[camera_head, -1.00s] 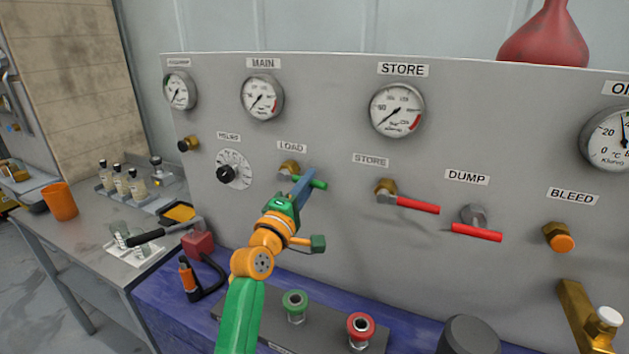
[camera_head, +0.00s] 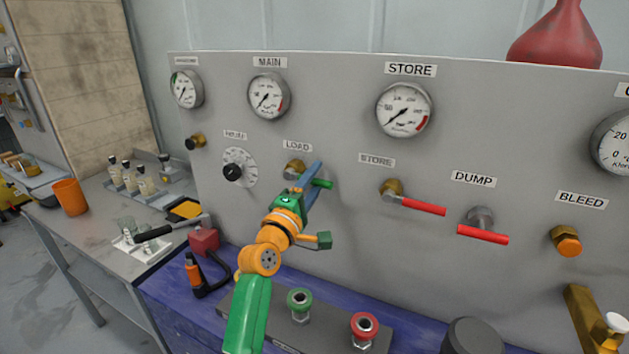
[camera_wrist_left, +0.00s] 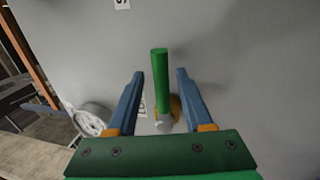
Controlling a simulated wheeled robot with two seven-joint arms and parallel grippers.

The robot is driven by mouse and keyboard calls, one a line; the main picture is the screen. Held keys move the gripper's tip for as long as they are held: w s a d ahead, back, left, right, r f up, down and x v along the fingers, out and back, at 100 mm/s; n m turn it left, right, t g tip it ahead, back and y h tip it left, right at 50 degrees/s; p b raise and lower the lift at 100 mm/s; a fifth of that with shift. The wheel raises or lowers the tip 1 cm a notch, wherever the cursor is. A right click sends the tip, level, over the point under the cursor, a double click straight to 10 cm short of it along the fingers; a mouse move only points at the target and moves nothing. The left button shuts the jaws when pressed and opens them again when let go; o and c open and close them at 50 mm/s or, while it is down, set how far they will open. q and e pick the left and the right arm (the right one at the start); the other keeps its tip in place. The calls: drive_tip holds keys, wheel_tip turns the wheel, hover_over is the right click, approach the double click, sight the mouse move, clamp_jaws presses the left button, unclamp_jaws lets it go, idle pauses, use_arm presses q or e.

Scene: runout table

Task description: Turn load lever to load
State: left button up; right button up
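The load lever has a green handle (camera_head: 323,183) on a brass valve (camera_head: 295,167) under the LOAD label. The handle points right and slightly down in the head view. My left gripper (camera_head: 312,176) is at the lever, with its blue fingers in front of the valve. In the left wrist view, the green handle (camera_wrist_left: 160,80) stands between the two open fingers (camera_wrist_left: 156,95), with a gap on each side. The fingers partly hide the handle in the head view. My right gripper is not in view.
The red STORE lever (camera_head: 422,207) and red DUMP handle (camera_head: 483,234) are to the right on the grey panel. A dial (camera_head: 239,167) is left of the load valve. Green (camera_head: 299,300) and red (camera_head: 364,328) fittings stand below on the bench.

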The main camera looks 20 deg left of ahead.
sight(313, 184)
use_arm(q)
drive_tip(key=s, duration=0.2)
drive_tip(key=s+f+b, duration=0.1)
drive_tip(key=s, duration=0.3)
drive_tip(key=shift+s+a+f+b, duration=0.1)
drive_tip(key=shift+s+f+b, duration=0.15)
drive_tip(key=shift+b, duration=0.15)
drive_tip(key=shift+s, duration=0.25)
